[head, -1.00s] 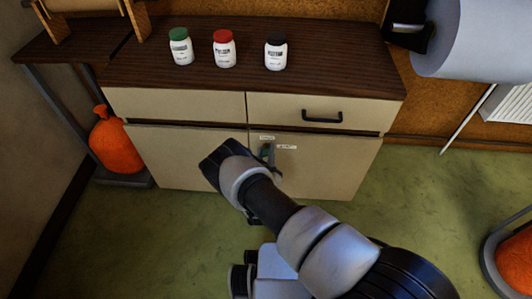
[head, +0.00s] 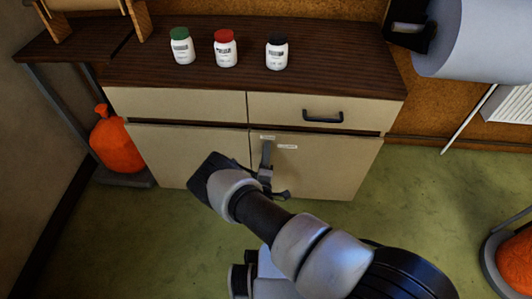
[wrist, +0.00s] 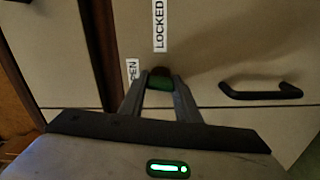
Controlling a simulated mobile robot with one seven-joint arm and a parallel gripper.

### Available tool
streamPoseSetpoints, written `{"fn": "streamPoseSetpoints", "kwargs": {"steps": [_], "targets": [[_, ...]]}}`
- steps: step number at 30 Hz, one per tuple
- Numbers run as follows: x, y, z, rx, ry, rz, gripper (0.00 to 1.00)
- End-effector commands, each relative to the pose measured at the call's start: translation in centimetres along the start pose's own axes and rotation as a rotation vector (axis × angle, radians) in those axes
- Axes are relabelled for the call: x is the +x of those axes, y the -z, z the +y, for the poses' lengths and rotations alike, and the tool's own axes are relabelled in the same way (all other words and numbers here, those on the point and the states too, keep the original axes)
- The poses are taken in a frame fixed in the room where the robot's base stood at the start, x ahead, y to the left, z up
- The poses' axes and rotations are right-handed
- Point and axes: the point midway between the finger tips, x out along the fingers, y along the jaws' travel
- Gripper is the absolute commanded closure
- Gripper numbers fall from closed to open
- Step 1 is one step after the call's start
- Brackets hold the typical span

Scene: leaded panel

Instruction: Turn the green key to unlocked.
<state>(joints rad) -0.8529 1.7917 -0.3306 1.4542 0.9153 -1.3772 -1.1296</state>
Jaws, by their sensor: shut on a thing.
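The green key (wrist: 158,83) is between my fingertips in the wrist view, at the pale cabinet door. My gripper (wrist: 159,80) is shut on it. In the head view my gripper (head: 266,150) reaches the door just below a small label, and the key is hidden there. In the wrist view, which is turned sideways, a LOCKED label (wrist: 159,25) lies above the key. A second label (wrist: 132,69), showing only "PEN", lies to its left, partly cut off by a finger. The key's exact angle is hard to tell.
A black door handle (wrist: 260,91) lies right of my fingers in the wrist view. The cabinet drawer has a black handle (head: 322,116). Green-, red- and black-capped bottles (head: 181,46) (head: 225,48) (head: 276,52) stand on top.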

Motion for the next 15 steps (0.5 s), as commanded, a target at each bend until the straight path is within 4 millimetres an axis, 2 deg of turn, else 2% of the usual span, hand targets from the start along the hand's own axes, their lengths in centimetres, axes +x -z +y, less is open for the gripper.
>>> {"fn": "streamPoseSetpoints", "kwargs": {"steps": [15], "targets": [[0.22, 0.04, 0.15, -0.092, -0.004, 0.001, 0.93]]}}
